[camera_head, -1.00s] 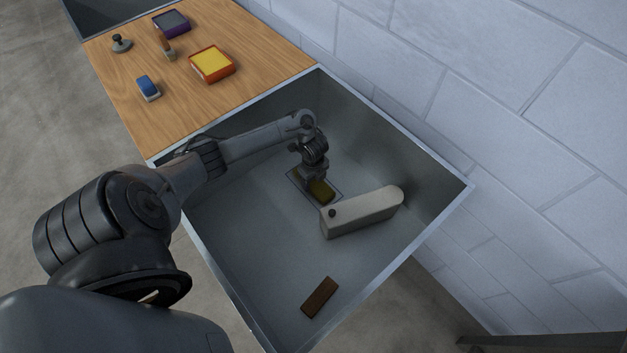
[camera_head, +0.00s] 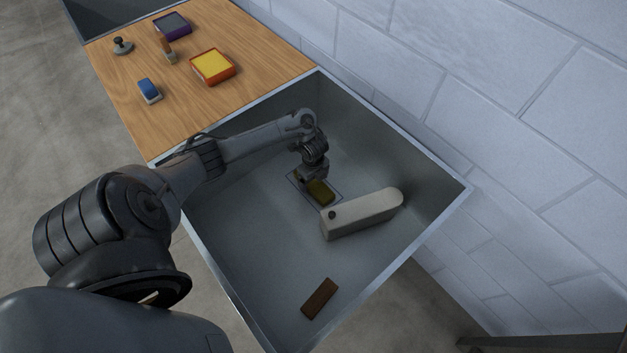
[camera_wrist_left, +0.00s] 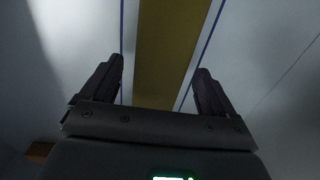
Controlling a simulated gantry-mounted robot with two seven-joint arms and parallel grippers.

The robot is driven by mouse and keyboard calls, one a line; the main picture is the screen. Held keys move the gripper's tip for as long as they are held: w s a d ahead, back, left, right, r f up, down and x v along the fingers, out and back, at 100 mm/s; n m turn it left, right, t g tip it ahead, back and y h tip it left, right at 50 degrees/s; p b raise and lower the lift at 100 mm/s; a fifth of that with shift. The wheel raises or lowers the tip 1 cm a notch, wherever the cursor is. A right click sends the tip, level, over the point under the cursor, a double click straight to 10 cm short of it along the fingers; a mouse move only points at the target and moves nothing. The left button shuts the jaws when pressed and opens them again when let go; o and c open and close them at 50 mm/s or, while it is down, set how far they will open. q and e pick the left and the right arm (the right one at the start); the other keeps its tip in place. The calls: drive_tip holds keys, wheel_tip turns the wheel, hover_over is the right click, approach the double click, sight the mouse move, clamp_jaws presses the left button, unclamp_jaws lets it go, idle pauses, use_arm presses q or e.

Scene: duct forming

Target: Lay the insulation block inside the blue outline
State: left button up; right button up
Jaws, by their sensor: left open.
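The yellow-brown insulation block (camera_head: 321,191) lies on the floor of the grey metal duct tray. It also shows as a yellow strip in the left wrist view (camera_wrist_left: 167,50). The thin blue outline (camera_wrist_left: 211,40) runs along both sides of the block there, with a narrow pale gap between block and line on each side. The far ends of the outline are out of that view. My left gripper (camera_wrist_left: 160,85) is open, its two fingers apart on either side of the block. In the head view my left gripper (camera_head: 311,178) is just above the block and partly hides it. My right gripper is not in view.
A long off-white piece with a dark knob (camera_head: 362,213) lies close to the block's right. A brown bar (camera_head: 320,298) lies near the tray's front. Tray walls (camera_head: 440,210) surround the floor. A wooden bench (camera_head: 190,90) behind holds several tools and an orange-yellow container (camera_head: 212,66).

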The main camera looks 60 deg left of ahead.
sight(313, 182)
use_arm(q)
wheel_tip(313, 182, up, 11)
drive_tip(key=p, duration=0.5)
drive_tip(key=shift+p, duration=0.3)
drive_tip(key=shift+f, duration=0.1)
